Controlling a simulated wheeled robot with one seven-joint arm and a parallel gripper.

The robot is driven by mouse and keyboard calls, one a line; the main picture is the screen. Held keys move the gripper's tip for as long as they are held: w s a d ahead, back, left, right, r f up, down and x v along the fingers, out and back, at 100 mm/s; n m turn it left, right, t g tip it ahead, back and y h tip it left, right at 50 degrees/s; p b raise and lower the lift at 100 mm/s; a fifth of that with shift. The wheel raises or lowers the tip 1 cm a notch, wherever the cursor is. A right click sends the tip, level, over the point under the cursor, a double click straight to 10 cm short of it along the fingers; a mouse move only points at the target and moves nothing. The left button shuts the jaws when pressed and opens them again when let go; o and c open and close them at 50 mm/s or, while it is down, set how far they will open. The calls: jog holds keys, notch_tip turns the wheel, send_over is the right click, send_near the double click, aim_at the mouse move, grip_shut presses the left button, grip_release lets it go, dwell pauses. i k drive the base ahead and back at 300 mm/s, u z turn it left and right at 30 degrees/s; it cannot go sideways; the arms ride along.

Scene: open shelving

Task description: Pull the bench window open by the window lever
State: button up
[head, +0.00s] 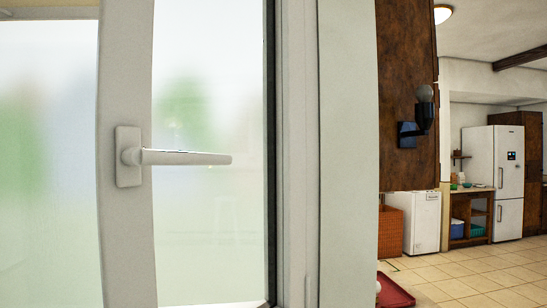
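The window lever (185,158) is a white handle on a small white backplate (128,156). It lies horizontal and points right. It is mounted on the white upright (126,60) of the window, between two frosted-looking panes. The pane to the right (212,80) shows blurred green and grey shapes. A white frame post (300,150) stands right of the glass. I cannot tell from this view whether the window sash is fully closed against its frame. My gripper is not in view.
A brown wooden panel (407,60) with a dark wall lamp (423,108) is right of the window. Beyond it are a white fridge (508,170), a white chest (427,222), an orange hamper (390,230) and a red item (394,291) on the tiled floor (470,275), which has open room.

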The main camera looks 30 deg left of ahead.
aim_at(138, 156)
jog(key=z, duration=0.7)
jog(key=i, duration=0.2)
jog(key=u, duration=2.05)
